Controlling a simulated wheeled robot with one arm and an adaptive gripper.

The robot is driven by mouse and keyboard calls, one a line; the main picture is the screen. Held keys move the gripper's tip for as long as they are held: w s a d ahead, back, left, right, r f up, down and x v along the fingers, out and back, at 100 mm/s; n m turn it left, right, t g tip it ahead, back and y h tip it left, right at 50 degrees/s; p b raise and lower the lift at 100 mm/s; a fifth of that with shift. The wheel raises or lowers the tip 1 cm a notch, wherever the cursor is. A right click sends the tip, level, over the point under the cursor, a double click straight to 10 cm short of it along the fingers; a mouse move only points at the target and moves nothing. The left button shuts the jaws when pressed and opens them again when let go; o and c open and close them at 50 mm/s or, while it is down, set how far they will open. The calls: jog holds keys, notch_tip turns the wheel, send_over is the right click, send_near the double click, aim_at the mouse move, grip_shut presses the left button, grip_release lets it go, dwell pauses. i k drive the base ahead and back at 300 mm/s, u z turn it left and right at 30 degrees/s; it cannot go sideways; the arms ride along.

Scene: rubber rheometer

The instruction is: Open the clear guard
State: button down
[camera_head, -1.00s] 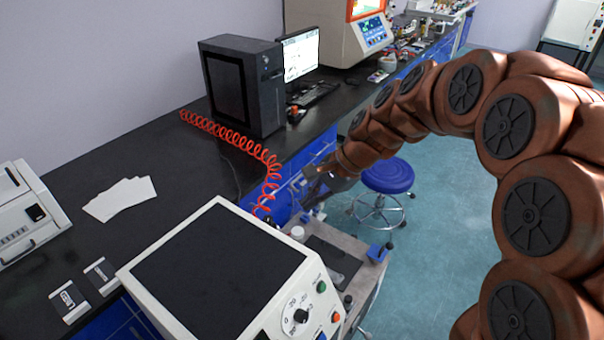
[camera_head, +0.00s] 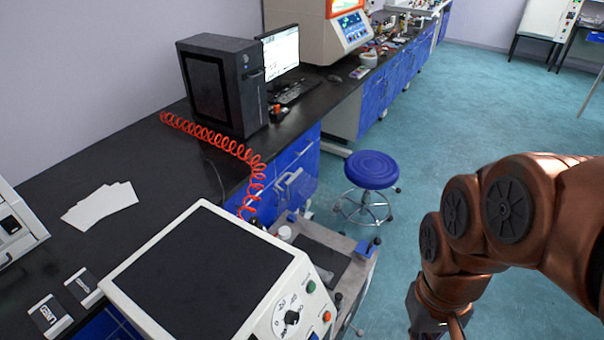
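The rheometer (camera_head: 318,308) stands in the foreground, with a white-rimmed dark top and a knob panel on its right side. Behind it is its grey base plate (camera_head: 352,262). A faint see-through panel, which looks like the clear guard (camera_head: 303,190), shows upright behind the base, against the blue cabinets. Its edges are hard to make out. My gripper (camera_head: 440,328) is at the bottom right, well apart from the guard and over the floor. It is cut off by the lower edge, and its fingers do not show clearly.
A red coiled hose (camera_head: 215,138) runs from the black bench (camera_head: 150,165) down behind the rheometer. A blue stool (camera_head: 371,170) stands just beyond the base. A dark computer tower (camera_head: 222,90) and monitor (camera_head: 282,55) stand on the bench. Open floor (camera_head: 440,150) lies right of the stool.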

aim_at(294, 176)
jog(key=z, duration=1.05)
jog(key=i, duration=0.5)
jog(key=u, duration=3.2)
